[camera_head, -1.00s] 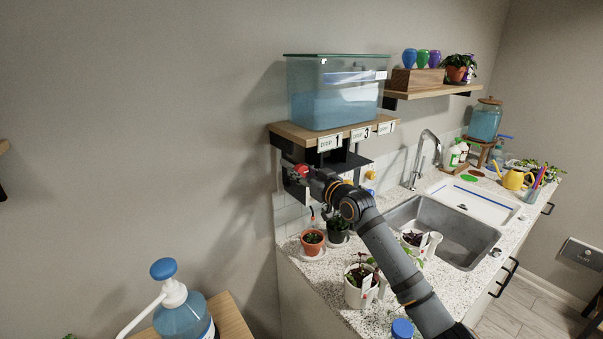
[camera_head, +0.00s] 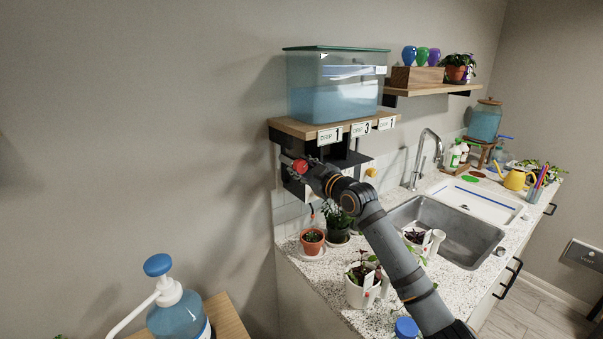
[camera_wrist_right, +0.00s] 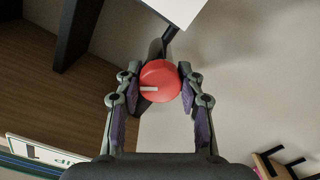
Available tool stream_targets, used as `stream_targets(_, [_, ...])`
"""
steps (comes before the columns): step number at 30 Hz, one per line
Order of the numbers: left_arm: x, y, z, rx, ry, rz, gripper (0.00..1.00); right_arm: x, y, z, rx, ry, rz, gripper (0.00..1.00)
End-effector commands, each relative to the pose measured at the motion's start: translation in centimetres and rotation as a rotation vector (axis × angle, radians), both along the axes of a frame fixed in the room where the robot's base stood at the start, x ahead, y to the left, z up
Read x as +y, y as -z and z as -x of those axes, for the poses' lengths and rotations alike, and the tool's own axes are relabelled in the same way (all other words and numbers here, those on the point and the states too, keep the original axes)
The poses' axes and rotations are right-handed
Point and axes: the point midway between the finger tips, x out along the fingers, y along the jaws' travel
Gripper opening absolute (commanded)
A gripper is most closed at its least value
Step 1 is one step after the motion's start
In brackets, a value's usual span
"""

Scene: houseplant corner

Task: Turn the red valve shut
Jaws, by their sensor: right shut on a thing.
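The red valve (camera_head: 299,166) is a round knob below the left end of the wooden shelf that carries the water tank. My right gripper (camera_head: 310,171) reaches it from the right. In the right wrist view the red knob (camera_wrist_right: 160,82) sits between the two fingers of my right gripper (camera_wrist_right: 157,88), which are shut on its sides. A white mark on the knob's face points left in that view. The fingers and wrist hide part of the valve's mount in the head view. My left gripper is not in view.
The clear tank (camera_head: 336,95) of blue water stands on the shelf (camera_head: 292,129), close above my right gripper. Potted plants (camera_head: 312,241) stand on the speckled counter below my right arm, beside the sink (camera_head: 462,240). A pump bottle (camera_head: 178,312) stands at the lower left.

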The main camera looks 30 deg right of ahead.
Motion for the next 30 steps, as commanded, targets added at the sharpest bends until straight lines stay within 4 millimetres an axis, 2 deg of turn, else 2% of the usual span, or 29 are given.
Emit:
stream_targets(12, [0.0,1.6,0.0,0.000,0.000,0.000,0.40,-0.1,0.2,0.0,-0.051,0.002,0.389,0.07])
stream_targets(30, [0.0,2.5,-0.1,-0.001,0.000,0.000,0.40,-0.2,-0.2,0.0,-0.123,0.004,0.876,0.07])
